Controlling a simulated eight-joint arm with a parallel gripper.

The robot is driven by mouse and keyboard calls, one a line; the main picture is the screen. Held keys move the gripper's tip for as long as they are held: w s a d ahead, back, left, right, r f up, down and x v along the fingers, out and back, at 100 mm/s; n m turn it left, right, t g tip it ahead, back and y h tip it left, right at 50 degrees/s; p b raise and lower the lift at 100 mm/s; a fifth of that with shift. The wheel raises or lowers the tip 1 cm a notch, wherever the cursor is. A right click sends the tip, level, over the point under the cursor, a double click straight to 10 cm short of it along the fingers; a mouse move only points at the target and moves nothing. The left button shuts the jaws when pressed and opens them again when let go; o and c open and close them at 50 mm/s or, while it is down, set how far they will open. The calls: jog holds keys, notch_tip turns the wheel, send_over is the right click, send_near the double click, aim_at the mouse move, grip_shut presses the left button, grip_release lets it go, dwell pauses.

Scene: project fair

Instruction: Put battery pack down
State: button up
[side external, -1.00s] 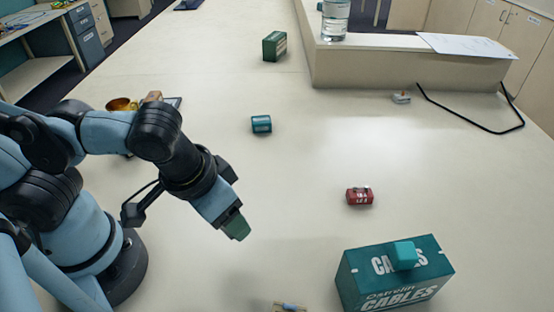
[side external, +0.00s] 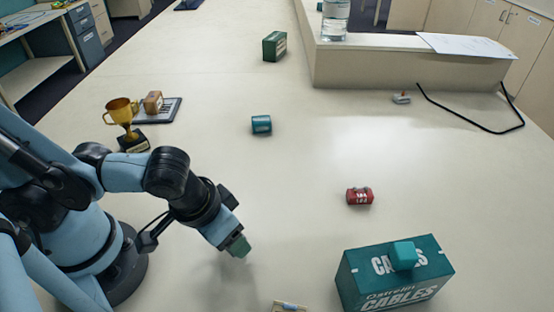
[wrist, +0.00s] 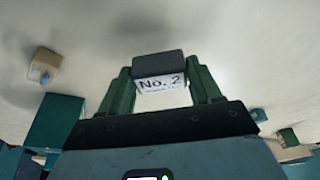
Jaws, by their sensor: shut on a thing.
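My gripper (side external: 238,247), with green fingers, points down and to the right over the table near the front middle. In the wrist view it is shut on the battery pack (wrist: 159,66), a small dark grey block with a white label reading "No. 2". A finger stands on each side of the pack. The pack is hidden by the fingers in the side view. The gripper appears a little above the pale tabletop (side external: 300,215), with a soft shadow below; the exact gap is hard to tell.
A green cables box (side external: 375,285) with a teal block (side external: 404,255) on it stands at front right. A red pack (side external: 359,196) and a teal pack (side external: 261,124) lie farther back. A gold trophy (side external: 121,112) stands left.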

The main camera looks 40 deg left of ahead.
jog(key=shift+f, duration=1.15)
jog(key=o, duration=1.1)
jog(key=shift+r, duration=0.2)
jog(key=shift+v, duration=5.75)
jog(key=w+a+t, duration=0.1)
jog(key=w+a, duration=0.3)
jog(key=w+a+r+t, duration=0.1)
jog(key=w+a, duration=0.3)
jog(key=w+a+r+t, duration=0.1)
jog(key=w+a, duration=0.4)
jog(key=shift+w+t, duration=0.15)
jog(key=shift+t, duration=0.25)
